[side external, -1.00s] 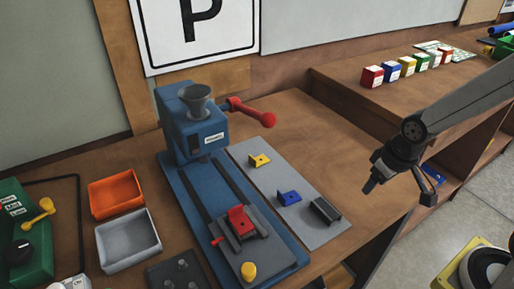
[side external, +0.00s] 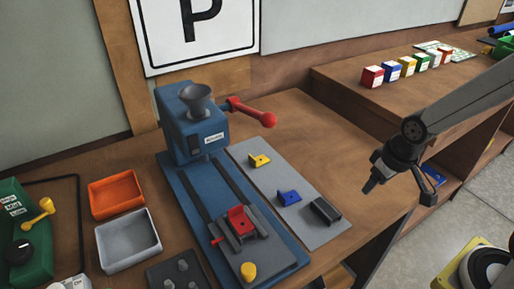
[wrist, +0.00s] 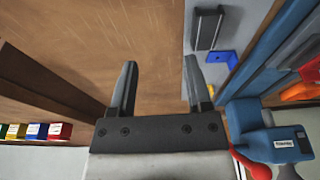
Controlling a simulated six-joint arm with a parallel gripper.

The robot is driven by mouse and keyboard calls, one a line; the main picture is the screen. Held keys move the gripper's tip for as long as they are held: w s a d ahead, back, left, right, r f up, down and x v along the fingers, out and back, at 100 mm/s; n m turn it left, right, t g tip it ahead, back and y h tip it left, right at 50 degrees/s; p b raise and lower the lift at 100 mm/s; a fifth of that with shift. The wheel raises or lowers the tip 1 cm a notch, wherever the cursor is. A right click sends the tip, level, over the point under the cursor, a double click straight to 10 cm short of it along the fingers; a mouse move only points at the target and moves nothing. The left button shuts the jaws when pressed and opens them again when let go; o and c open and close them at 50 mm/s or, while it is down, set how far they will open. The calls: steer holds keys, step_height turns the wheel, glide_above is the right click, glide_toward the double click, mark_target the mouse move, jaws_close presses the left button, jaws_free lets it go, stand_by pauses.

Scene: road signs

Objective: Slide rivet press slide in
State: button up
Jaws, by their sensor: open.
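The blue rivet press (side external: 195,125) stands on the bench, with a grey funnel on top and a red-knobbed lever (side external: 262,117) on its right. Its slide (side external: 245,245) sits at the front end of the rails, out from under the press head. A red bracket (side external: 240,221) sits in the slide's fixture, and a yellow knob (side external: 249,270) stands on the slide's front. My gripper (side external: 370,188) is at the right, clear of the press and touching nothing. In the wrist view my gripper (wrist: 160,85) has its two fingers wide apart with nothing between them.
A grey plate (side external: 310,233) beside the press holds a yellow bracket (side external: 259,160), a blue bracket (side external: 289,197) and a dark grey block (side external: 326,211). Orange (side external: 116,193) and grey (side external: 128,241) trays lie left of the press. Several coloured boxes (side external: 391,71) stand on the back bench.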

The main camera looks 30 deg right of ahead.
steer(key=shift+o, duration=1.1)
step_height(320, 180, up, 3)
steer(key=m+g, duration=0.3)
steer(key=m, duration=0.6)
glide_above(248, 269)
steer(key=shift+f, duration=0.15)
steer(key=shift+f, duration=0.1)
steer(key=shift+f, duration=3.85)
steer(key=shift+c, duration=0.2)
